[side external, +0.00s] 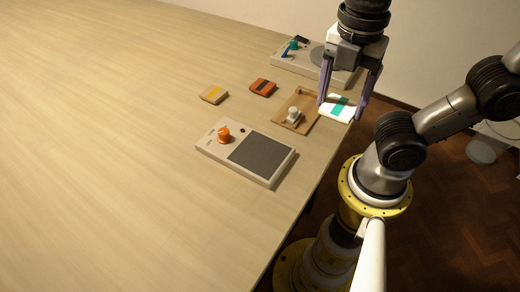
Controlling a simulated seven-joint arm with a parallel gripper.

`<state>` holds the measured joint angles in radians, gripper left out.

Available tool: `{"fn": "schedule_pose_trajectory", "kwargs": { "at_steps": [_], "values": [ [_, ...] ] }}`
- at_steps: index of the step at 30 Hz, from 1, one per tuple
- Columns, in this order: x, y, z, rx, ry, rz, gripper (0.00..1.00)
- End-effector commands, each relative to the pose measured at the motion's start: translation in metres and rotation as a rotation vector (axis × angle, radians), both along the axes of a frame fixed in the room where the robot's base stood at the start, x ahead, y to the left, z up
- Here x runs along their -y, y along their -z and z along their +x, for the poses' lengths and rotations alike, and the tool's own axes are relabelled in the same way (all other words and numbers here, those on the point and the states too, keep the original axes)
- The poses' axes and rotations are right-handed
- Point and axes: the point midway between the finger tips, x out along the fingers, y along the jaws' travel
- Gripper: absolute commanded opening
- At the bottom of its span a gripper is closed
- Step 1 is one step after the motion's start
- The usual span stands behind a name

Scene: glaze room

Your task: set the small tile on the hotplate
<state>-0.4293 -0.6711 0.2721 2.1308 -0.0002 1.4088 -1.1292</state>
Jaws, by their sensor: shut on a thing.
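My gripper (342,110) is shut on a white tile with a teal stripe (338,108), a finger on each side of it. The tile appears near the table's right edge, beside the brown tray; I cannot tell its height above the table. A flat device with a dark square plate (262,155) and an orange knob (224,134) lies nearer the front. A second device at the back has a round grey plate (322,57) and a blue-green lever (290,47), partly hidden behind my gripper. Both plates look bare where visible.
A tan tile with a yellow stripe (213,94) and an orange tile with a dark stripe (263,87) lie left of the tray. The left of the table is clear.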

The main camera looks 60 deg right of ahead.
Motion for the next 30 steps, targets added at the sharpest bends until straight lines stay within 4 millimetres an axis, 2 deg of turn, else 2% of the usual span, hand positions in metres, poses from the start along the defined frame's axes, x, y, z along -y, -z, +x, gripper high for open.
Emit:
{"fn": "schedule_pose_trajectory", "kwargs": {
  "at_steps": [5,15,21,30],
  "values": [
    [-0.011,0.01,0.02,-0.007,-0.013,-0.003,0.13],
    [-0.042,0.047,0.087,-0.007,-0.012,-0.003,0.13],
    [-0.053,0.079,0.11,-0.005,-0.012,-0.002,0.13],
    [-0.06,0.101,0.126,-0.004,-0.012,-0.002,0.13]
  ]
}}
